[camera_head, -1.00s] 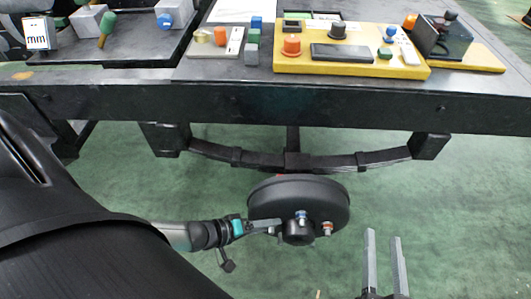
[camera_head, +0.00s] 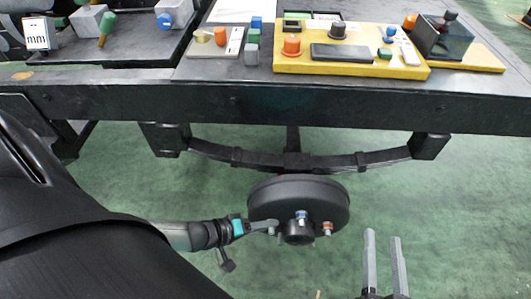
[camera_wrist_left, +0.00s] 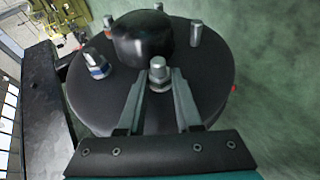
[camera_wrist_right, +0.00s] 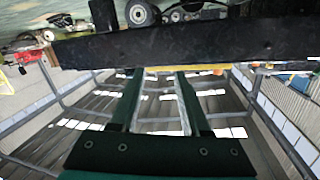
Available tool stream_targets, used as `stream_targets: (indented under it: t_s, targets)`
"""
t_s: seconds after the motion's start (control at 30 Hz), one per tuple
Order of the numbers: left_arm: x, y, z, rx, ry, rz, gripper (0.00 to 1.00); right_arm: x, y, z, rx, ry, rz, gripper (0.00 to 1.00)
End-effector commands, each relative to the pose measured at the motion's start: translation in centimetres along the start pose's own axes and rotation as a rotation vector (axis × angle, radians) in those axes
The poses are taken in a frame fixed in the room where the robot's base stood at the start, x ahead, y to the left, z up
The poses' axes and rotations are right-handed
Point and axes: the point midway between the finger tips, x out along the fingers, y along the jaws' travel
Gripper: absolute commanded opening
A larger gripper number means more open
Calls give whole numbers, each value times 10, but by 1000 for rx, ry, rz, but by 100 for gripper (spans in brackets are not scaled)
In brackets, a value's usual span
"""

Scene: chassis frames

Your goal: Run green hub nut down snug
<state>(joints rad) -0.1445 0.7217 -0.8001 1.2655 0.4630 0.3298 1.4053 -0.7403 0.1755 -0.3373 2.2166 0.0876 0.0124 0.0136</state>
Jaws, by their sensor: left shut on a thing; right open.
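A round black hub drum (camera_head: 325,195) hangs below the leaf spring, with a dark centre cap and several studs on its face. My left gripper (camera_head: 273,228) reaches in from the left and is shut around a stud position on the drum. In the left wrist view the fingers flank a silver stud end (camera_wrist_left: 158,72); no green shows on what they hold, and the fingers partly hide it. A blue-banded nut (camera_wrist_left: 97,65) sits on another stud. An orange-banded nut (camera_head: 327,228) is at the right of the face. My right gripper (camera_head: 384,240) is open and empty, right of the drum.
The leaf spring (camera_head: 250,158) crosses below the dark bench edge (camera_head: 300,105). A yellow board (camera_head: 350,70) with knobs and a black box (camera_head: 445,40) stand on the bench.

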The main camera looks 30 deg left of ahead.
Motion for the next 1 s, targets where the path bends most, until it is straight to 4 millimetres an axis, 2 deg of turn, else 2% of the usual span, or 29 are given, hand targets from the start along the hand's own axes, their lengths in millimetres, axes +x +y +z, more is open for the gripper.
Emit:
stream_targets:
  t_s: [0.37,0.63,0.87,1.0]
  targets:
    - [-1,1,0,7,0,-22,0,4,8,3,-23,-84,18,46]
    - [-1,3,0,28,0,-71,0,4,25,10,-63,-285,61,46]
    - [-1,5,0,50,0,-122,0,-8,46,16,-91,-499,119,46]
    - [-1,6,0,63,0,-155,0,-21,58,18,-101,-629,160,46]
